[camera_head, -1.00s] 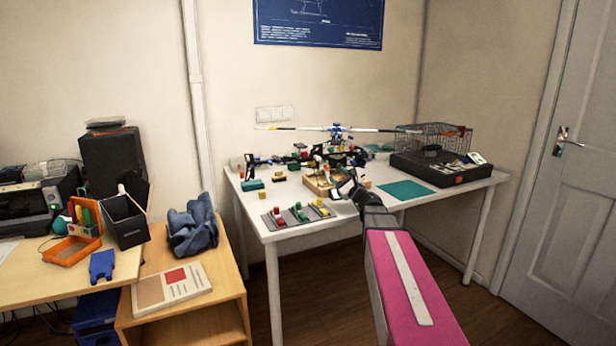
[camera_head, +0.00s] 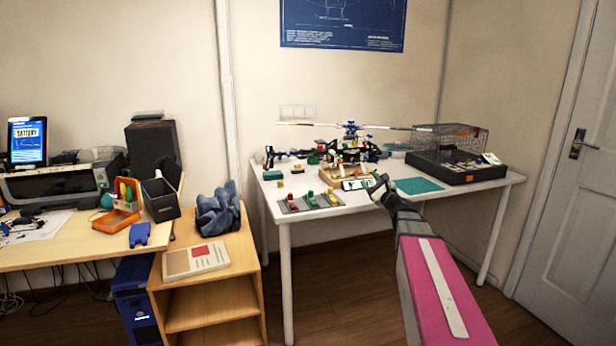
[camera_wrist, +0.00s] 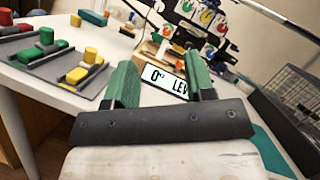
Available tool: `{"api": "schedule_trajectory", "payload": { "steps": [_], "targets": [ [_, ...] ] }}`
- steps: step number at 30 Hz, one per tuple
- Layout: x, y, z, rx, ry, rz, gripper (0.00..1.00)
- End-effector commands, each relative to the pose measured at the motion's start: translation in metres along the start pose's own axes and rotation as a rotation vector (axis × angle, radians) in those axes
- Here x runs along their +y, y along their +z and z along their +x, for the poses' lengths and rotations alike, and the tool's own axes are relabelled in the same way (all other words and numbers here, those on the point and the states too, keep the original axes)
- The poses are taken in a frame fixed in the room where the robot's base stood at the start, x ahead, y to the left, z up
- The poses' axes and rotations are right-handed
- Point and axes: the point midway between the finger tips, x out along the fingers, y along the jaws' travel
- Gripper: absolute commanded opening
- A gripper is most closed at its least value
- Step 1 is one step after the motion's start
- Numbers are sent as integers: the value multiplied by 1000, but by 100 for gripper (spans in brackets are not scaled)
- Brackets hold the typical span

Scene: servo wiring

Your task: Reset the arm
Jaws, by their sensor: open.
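My gripper (camera_head: 380,184) is at the front edge of the white table (camera_head: 285,218), at the end of my pink arm. In the wrist view my gripper (camera_wrist: 160,85) shows two green fingers held apart, with no object held between them. Beyond the fingers, a white label or display reading "0° LEV" (camera_wrist: 167,78) shows, partly hidden by the right finger; it also shows in the head view (camera_head: 357,184). The model helicopter (camera_head: 350,130) with its long rotor stands at the back of the table.
A grey tray with red, green and yellow pieces (camera_head: 312,201) lies at the table's front left. A teal mat (camera_head: 418,185) lies right of my gripper. A black case (camera_head: 455,168) and a wire basket (camera_head: 447,138) stand at the right. A wooden desk (camera_head: 60,255) and shelf (camera_head: 215,285) stand left.

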Motion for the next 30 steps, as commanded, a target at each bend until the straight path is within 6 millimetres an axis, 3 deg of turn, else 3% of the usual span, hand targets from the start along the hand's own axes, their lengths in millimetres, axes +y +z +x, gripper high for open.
{"api": "schedule_trajectory", "payload": {
  "steps": [11, 19, 26, 30],
  "targets": [
    [55, -4, -9, 35, 184, -163, 50],
    [126, -15, -32, 65, 446, -376, 50],
    [214, -34, -86, 71, 846, -661, 50],
    [257, -47, -130, 54, 1111, -827, 50]
  ]
}}
